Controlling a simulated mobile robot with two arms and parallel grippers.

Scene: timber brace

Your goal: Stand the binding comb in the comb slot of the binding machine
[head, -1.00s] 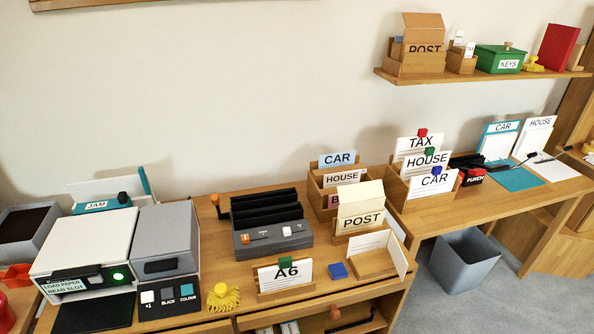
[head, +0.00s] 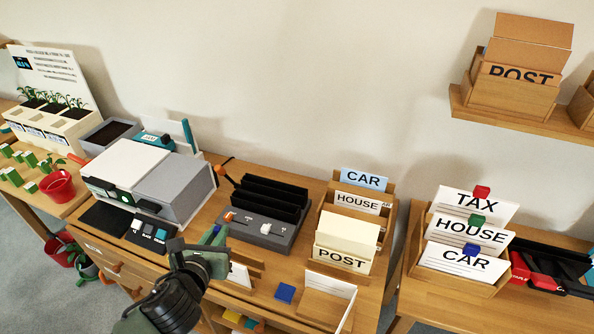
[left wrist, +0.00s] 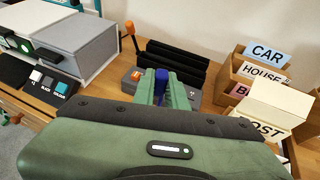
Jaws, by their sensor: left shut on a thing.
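My left gripper (head: 214,236) is over the desk in front of a dark grey machine (head: 258,232) with upright black plates, an orange lever and small front controls. This looks like the binding machine; I cannot make out which opening is its comb slot. In the left wrist view my gripper (left wrist: 163,88) is shut on a slim blue upright piece (left wrist: 161,80), which may be the binding comb. The machine (left wrist: 165,68) stands just beyond the fingertips. My right gripper is not in view.
A white and grey printer (head: 150,170) stands left of the machine. File boxes with CAR and HOUSE cards (head: 358,203) and a POST box (head: 340,262) stand to its right. A blue block (head: 285,293) and a wooden holder (head: 322,303) lie in front.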

